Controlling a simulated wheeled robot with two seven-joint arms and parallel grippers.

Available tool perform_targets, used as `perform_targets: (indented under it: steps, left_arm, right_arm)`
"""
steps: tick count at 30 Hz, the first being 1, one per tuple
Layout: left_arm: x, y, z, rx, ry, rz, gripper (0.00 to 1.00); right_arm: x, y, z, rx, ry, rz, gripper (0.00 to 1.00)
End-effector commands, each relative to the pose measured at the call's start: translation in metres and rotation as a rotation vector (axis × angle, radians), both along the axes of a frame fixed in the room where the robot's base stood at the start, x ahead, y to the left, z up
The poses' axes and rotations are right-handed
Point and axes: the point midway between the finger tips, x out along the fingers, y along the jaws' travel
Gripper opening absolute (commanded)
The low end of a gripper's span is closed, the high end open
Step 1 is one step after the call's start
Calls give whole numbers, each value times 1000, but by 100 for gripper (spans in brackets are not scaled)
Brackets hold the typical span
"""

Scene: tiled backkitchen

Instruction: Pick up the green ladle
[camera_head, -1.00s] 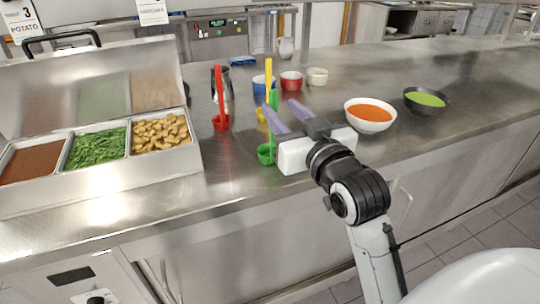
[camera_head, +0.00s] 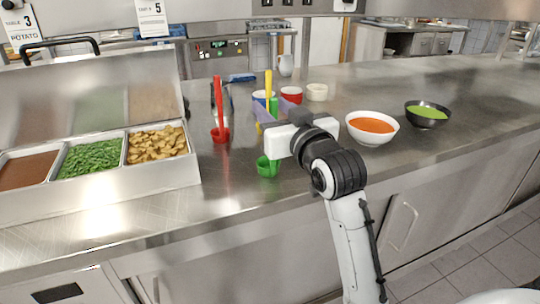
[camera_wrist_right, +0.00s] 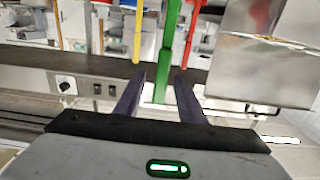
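The green ladle stands upright near the counter's front edge, its cup (camera_head: 267,167) low and its handle (camera_head: 274,104) partly hidden by my right gripper. My right gripper (camera_head: 267,107) has its two purple fingers at the upper handle. In the right wrist view the gripper (camera_wrist_right: 160,74) is open, with the green handle (camera_wrist_right: 160,88) between its fingers and a visible gap on each side. A red ladle (camera_head: 219,100) and a yellow ladle (camera_head: 268,85) stand close behind. My left gripper is not in view.
A steel counter (camera_head: 335,95) carries food trays (camera_head: 121,149) at left, an orange soup bowl (camera_head: 372,127) and a dark bowl of green soup (camera_head: 428,113) at right. Small red (camera_head: 292,95) and cream (camera_head: 317,92) bowls stand behind the gripper.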

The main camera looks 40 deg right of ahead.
Motion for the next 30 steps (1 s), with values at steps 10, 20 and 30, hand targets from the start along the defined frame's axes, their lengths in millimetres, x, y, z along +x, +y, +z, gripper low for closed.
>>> perform_targets:
  steps: [10,20,30]
  left_arm:
    - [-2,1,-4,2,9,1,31]
    - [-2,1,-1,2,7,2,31]
    - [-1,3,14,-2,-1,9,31]
  right_arm:
    - [0,0,0,0,0,0,0]
    - [0,0,9,0,-4,0,0]
    - [0,0,76,-2,-7,0,0]
